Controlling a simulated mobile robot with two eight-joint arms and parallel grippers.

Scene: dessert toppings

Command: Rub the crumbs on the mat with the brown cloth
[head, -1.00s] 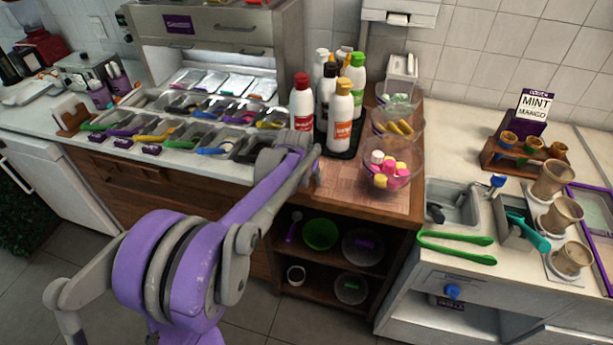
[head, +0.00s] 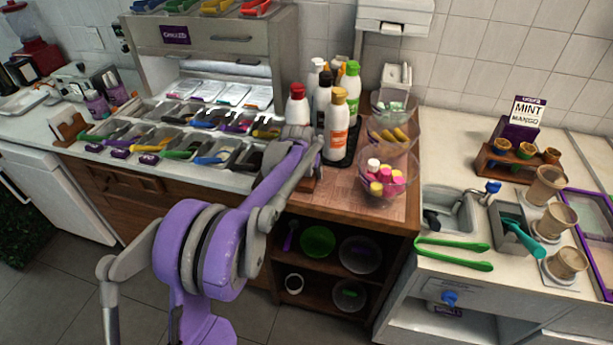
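My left arm reaches in from the lower left to the wooden counter (head: 345,200). Its wrist is beside the sauce bottles, and the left gripper (head: 308,174) is low at the counter's left part. The arm hides most of its fingers, so I cannot see their opening or what they hold. I cannot make out the brown cloth; it may be hidden behind the arm. A mat is not clearly distinct from the brown counter surface, and crumbs are too small to tell. My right gripper is not in view.
Sauce bottles (head: 336,130) stand behind the wrist. A glass bowl of pink and yellow pieces (head: 385,182) sits to its right, with more bowls behind. Topping bins (head: 215,150) lie left. Green tongs (head: 455,254) and cups (head: 545,186) are on the right counter.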

